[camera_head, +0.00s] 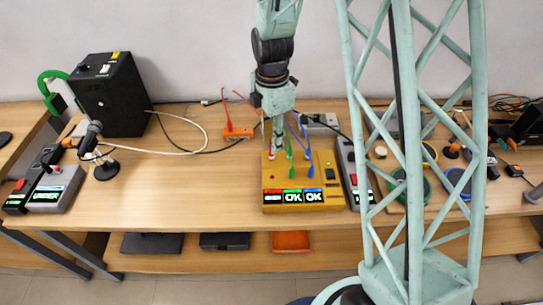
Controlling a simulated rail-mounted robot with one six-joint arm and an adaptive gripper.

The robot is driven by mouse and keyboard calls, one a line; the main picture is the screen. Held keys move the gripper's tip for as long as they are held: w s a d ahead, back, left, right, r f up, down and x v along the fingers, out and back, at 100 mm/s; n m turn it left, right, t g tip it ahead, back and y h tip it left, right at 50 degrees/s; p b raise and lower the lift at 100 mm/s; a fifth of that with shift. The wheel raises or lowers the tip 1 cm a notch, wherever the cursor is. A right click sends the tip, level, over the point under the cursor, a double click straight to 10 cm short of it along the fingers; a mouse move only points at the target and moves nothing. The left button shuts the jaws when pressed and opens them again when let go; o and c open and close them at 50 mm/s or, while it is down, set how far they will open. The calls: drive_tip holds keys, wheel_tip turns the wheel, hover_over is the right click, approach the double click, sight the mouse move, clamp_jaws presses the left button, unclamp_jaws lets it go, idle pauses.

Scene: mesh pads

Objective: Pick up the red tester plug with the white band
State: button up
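A yellow tester box (327,205) stands on the wooden bench near the middle, with one red-lit and two "OK" displays on its front. Green (291,171) and blue (310,171) plugs with leads stand on its top. A small red part (271,155) shows at the top left of the box; I cannot tell whether it is the red plug, and no white band can be made out. My gripper (278,147) points down over the back left of the box, close to this part. Its fingers are thin and small here, so I cannot tell whether they are open or hold anything.
An orange block (238,132) with red leads lies behind left of the box. A grey power strip (352,174) is close on its right. A microphone (92,134), black speaker (113,97) and grey unit (57,188) stand left. Bench between is mostly clear.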

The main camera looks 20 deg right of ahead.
sight(272, 157)
drive_tip(key=shift+f, duration=0.6)
drive_tip(key=shift+f, duration=0.1)
drive_tip(key=shift+a+f+b, duration=0.1)
drive_tip(key=shift+f+b, duration=0.4)
drive_tip(key=shift+f, duration=2.05)
drive_tip(key=c, duration=0.9)
